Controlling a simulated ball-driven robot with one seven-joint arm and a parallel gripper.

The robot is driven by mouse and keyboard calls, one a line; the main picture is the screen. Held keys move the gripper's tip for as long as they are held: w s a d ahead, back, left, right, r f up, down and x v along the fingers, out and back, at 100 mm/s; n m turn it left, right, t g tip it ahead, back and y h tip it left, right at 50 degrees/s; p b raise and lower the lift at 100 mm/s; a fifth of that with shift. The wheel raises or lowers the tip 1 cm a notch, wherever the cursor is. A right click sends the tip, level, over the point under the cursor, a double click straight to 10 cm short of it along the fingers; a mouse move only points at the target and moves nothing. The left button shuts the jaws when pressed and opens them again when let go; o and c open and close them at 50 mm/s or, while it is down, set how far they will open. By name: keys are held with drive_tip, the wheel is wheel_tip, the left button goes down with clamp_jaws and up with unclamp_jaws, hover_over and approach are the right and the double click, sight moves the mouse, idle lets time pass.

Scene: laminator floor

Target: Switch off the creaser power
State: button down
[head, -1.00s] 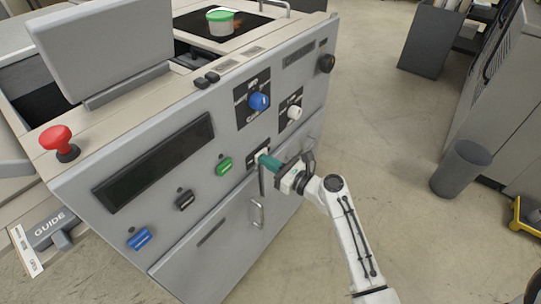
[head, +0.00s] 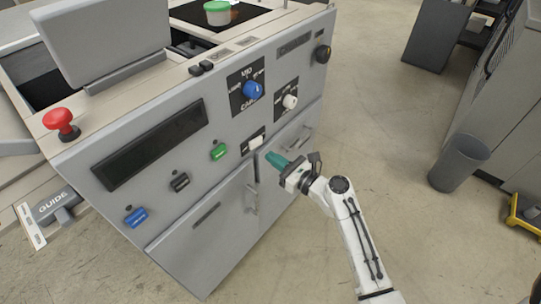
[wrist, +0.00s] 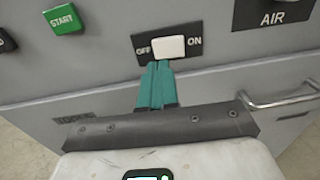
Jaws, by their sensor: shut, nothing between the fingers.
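A white rocker switch (head: 256,142) sits on a black plate on the grey machine's front panel. In the wrist view the switch (wrist: 171,47) has OFF on its left and ON on its right. I cannot tell which side is pressed in. No label naming the creaser is readable beside it. My gripper (head: 269,158) has its teal fingers shut and empty, just below and in front of the switch. In the wrist view the fingertips (wrist: 157,65) point up at the switch's lower edge and overlap the plate; contact cannot be told.
A green START button (wrist: 64,19) is left of the switch. A blue knob (head: 253,90) and a white knob (head: 290,101) are above it. A red mushroom button (head: 61,122) is at the panel's far left. Door handles (head: 301,139) stick out below.

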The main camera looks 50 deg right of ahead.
drive_tip(key=s+b, duration=0.1)
drive_tip(key=s, duration=0.7)
drive_tip(key=shift+s+a, duration=0.2)
drive_tip(key=shift+s, duration=0.1)
